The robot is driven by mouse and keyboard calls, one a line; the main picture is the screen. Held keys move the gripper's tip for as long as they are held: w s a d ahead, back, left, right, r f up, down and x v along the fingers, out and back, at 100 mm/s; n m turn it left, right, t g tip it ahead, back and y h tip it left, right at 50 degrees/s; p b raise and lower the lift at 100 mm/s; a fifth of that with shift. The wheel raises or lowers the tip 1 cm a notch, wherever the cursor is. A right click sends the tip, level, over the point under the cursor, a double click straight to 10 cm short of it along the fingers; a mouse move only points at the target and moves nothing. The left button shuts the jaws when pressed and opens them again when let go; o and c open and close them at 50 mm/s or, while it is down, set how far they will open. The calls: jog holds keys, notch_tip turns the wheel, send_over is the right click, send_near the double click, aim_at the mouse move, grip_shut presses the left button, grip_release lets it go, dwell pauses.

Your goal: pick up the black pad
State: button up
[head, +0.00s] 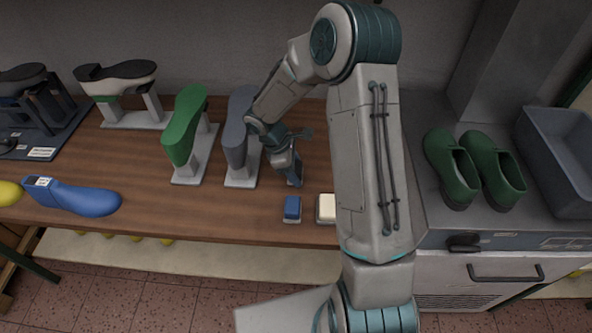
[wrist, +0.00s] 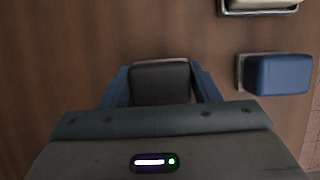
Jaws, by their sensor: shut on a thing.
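The black pad (wrist: 161,83) shows in the wrist view between the two blue fingers of my gripper (wrist: 162,88). The fingers are shut on it, one on each side. Its far edge has a thin light metal rim, and its near part is hidden by the gripper body. In the head view my gripper (head: 294,180) is low over the wooden table, behind the blue pad; the black pad is too small and covered there to make out. I cannot tell whether the pad touches the table.
A blue pad (head: 292,208) and a cream pad (head: 326,208) lie on the wooden table (head: 225,215) near its front edge. Green and grey lasts on stands (head: 184,130) (head: 238,140) are left of my gripper. A blue last (head: 75,198) lies further left. Green clogs (head: 452,170) are at right.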

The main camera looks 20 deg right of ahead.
aim_at(301, 167)
jog(key=shift+r, duration=0.65)
notch_tip(301, 167, up, 3)
jog(key=shift+d+f+b, duration=0.1)
jog(key=shift+b, duration=0.3)
jog(key=s+d+r, duration=0.6)
jog(key=s+d, duration=0.1)
jog(key=s, duration=0.2)
jog(key=shift+s+r+b, duration=0.2)
jog(key=shift+r+b, duration=0.15)
jog(key=shift+b, duration=0.1)
jog(key=o, duration=0.4)
jog(key=shift+a, duration=0.1)
jog(key=shift+c, duration=1.3)
